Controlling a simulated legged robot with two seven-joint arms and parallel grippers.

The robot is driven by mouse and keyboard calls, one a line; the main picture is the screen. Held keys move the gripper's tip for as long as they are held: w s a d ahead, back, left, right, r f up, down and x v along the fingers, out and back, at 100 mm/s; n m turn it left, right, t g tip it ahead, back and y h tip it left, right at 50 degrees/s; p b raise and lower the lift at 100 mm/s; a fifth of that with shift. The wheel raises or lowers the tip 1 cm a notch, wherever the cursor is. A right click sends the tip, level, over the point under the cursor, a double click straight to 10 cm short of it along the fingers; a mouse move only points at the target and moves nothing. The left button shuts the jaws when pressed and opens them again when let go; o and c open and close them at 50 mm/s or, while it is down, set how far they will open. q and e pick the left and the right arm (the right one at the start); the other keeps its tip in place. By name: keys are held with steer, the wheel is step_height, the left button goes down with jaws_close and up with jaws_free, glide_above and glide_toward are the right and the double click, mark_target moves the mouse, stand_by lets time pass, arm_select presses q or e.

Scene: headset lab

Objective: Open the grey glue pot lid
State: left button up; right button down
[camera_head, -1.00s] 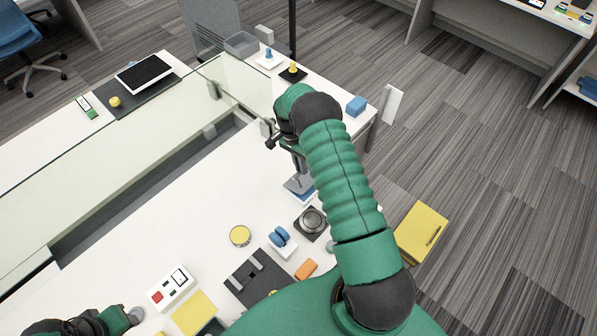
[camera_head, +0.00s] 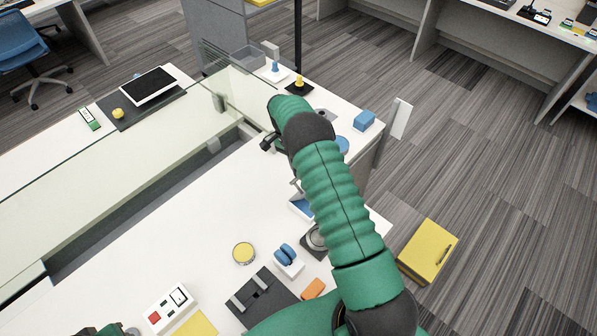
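A round grey-topped thing on a dark square base (camera_head: 313,240) stands on the white table, partly behind my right arm. It may be the grey glue pot, but I cannot tell for sure. My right arm reaches across the table toward its far end. Part of my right gripper (camera_head: 268,143) shows as a dark piece beyond the wrist. The wrist hides the rest, so its opening and anything in it are not visible. Only a sliver of my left arm shows at the bottom left edge, and its gripper is out of view.
A yellow round tin (camera_head: 243,253), blue pads on a white stand (camera_head: 287,258), a dark plate (camera_head: 262,295) and a switch box (camera_head: 169,307) stand nearby. A glass screen (camera_head: 165,150) runs along the table's left. A blue block (camera_head: 364,120) sits at the far right.

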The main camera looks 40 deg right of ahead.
steer(key=shift+s+f, duration=0.1)
steer(key=shift+f, duration=0.1)
steer(key=c, duration=1.7)
jaws_free()
steer(key=shift+o, duration=1.1)
steer(key=shift+w+d+f, duration=0.1)
steer(key=shift+w+d, duration=0.05)
steer(key=shift+w, duration=0.05)
steer(key=v, duration=1.6)
steer(key=shift+w+d+r, duration=0.25)
steer(key=shift+r, duration=0.05)
